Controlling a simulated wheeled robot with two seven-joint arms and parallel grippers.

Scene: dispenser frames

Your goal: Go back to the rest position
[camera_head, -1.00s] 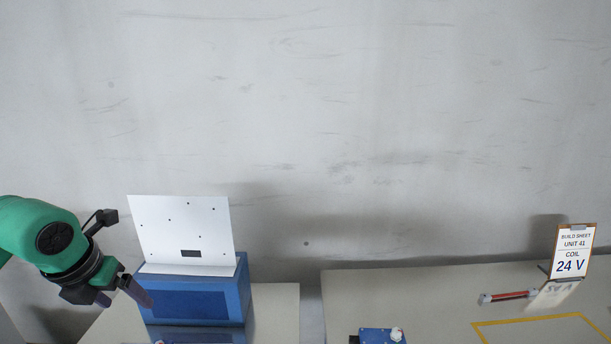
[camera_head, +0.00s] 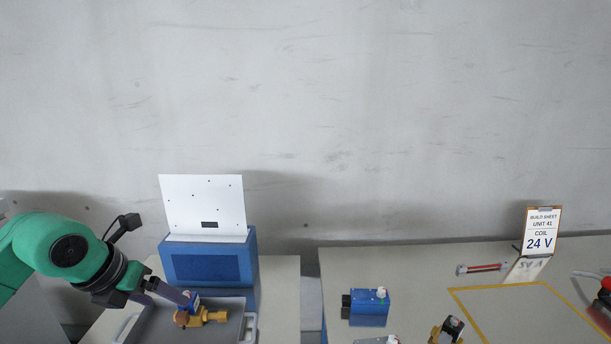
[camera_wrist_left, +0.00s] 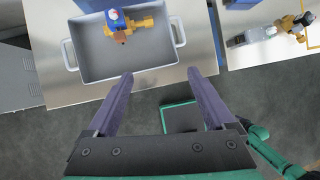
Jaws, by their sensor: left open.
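My left gripper (camera_head: 168,291) is at the lower left of the head view, in front of the blue dispenser box. In the left wrist view its two purple fingers (camera_wrist_left: 160,74) are spread wide with nothing between them. A grey tray (camera_wrist_left: 85,65) with white handles lies beyond the fingertips there. In it sits a brass valve (camera_wrist_left: 143,23) with a blue and white part on top; the valve also shows in the head view (camera_head: 208,316). The fingers look clear of the valve in the left wrist view. My right gripper is not in view.
The blue box (camera_head: 207,268) with an upright white panel (camera_head: 203,205) stands behind the tray. On the right table are a blue block (camera_head: 369,303), another small fitting (camera_head: 448,329), a red and white rod (camera_head: 482,268), a yellow-taped area and a 24 V build sheet (camera_head: 541,231). A gap separates the tables.

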